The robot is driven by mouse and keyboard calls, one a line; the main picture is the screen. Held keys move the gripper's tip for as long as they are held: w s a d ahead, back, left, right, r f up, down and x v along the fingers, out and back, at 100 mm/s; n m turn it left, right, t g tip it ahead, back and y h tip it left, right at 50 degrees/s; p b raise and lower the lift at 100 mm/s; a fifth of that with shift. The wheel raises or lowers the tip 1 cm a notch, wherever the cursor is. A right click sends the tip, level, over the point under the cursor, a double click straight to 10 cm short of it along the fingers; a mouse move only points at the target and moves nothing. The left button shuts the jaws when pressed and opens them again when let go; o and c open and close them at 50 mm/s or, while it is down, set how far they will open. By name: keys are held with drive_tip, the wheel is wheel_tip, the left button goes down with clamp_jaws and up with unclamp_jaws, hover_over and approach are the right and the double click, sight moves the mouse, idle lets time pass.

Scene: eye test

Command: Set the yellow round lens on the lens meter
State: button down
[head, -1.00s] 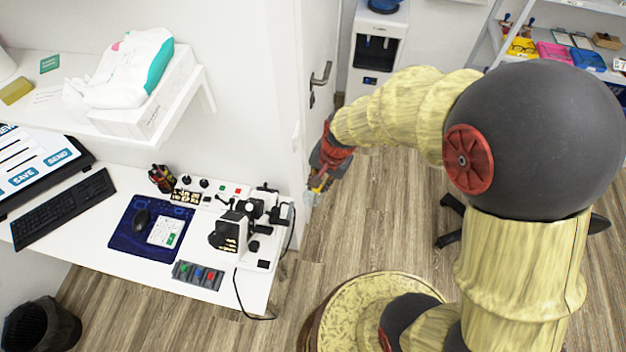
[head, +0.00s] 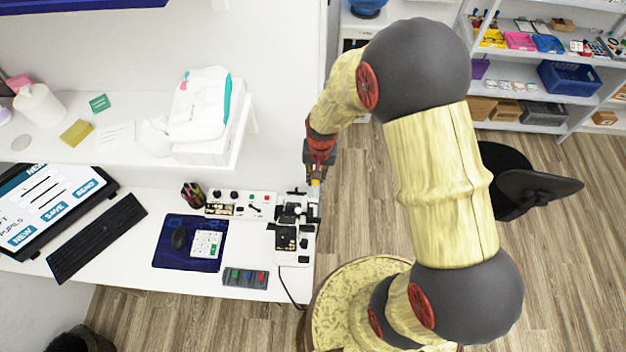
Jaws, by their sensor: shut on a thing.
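The lens meter (head: 283,240) is a white and black instrument at the right end of the white desk. My gripper (head: 315,186) is just beyond and above its far right side, pointing down. It is shut on the yellow round lens, of which only a small yellow patch (head: 315,183) shows between the fingers. The lens outline is too small to make out. I cannot tell whether the lens touches the lens meter.
A blue mat (head: 168,252) with a mouse and calculator, a keyboard (head: 97,238) and a pen cup (head: 192,196) are to the left. A shelf (head: 215,158) overhangs the desk's back.

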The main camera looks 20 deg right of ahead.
drive_tip(key=shift+w, duration=0.1)
drive_tip(key=shift+d, duration=0.3)
drive_tip(key=shift+s+a+f+b, duration=0.1)
drive_tip(key=shift+a+f+b, duration=0.5)
drive_tip(key=shift+a, duration=0.9)
drive_tip(key=shift+s+a+f+b, duration=0.1)
drive_tip(key=shift+a+f+b, duration=0.15)
drive_tip(key=shift+a+f, duration=0.95)
drive_tip(key=shift+s+a+f+b, duration=0.1)
drive_tip(key=shift+a+f+b, duration=0.35)
drive_tip(key=shift+a, duration=1.3)
drive_tip(key=shift+s+a+f, duration=0.1)
drive_tip(key=shift+a+f, duration=0.05)
drive_tip(key=shift+f, duration=0.1)
drive_tip(key=shift+s+a+f+b, duration=0.2)
drive_tip(key=shift+s+f+b, duration=0.3)
drive_tip(key=shift+f, duration=0.15)
drive_tip(key=shift+s+a+f+b, duration=0.2)
drive_tip(key=shift+s+f+b, duration=0.3)
drive_tip(key=shift+f, duration=0.15)
drive_tip(key=shift+s+f, duration=0.15)
drive_tip(key=shift+f, duration=0.15)
